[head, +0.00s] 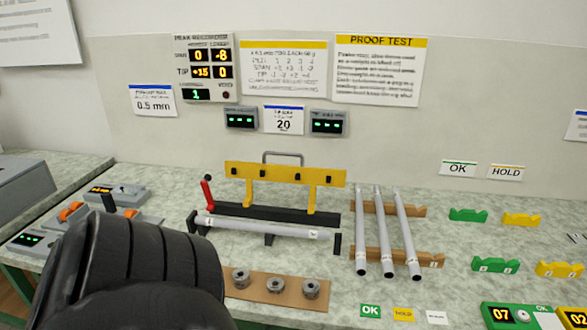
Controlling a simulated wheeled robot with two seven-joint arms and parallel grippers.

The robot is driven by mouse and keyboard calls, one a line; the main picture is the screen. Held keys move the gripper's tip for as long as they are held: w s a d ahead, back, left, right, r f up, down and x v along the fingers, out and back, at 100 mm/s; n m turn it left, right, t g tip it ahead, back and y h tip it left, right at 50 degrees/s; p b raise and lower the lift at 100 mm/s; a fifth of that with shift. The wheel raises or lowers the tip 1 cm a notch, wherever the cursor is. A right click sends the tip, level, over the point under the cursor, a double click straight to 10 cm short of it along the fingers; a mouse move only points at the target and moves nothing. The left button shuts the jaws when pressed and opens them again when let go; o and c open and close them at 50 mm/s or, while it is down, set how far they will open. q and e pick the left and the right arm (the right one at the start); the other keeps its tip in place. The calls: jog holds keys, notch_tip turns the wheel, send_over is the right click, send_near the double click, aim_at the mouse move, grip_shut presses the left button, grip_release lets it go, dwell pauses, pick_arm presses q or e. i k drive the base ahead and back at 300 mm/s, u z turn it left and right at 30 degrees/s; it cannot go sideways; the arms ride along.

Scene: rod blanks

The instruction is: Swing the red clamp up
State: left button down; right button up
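The red clamp (207,193) is a short red lever with a dark knob on top. It stands nearly upright, leaning slightly left, at the left end of the black fixture bar (275,213). A pale grey rod (262,229) lies across the fixture in front of the bar, between dark end pieces. A yellow plate (285,175) with dark square marks stands behind it on yellow posts. A dark link of my arm fills the lower left and hides part of the bench. Neither gripper's fingers show.
Three grey rods (381,230) lie on brown notched racks (420,259) to the right. A brown strip (270,292) with three round grey pieces lies in front. Green rests (468,215) and yellow rests (521,220) stand further right. A control box (116,195) is at left.

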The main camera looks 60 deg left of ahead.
aim_at(204, 186)
jog(key=z, duration=0.3)
jog(key=k, duration=0.9)
jog(key=u, duration=1.55)
jog(key=i, duration=0.25)
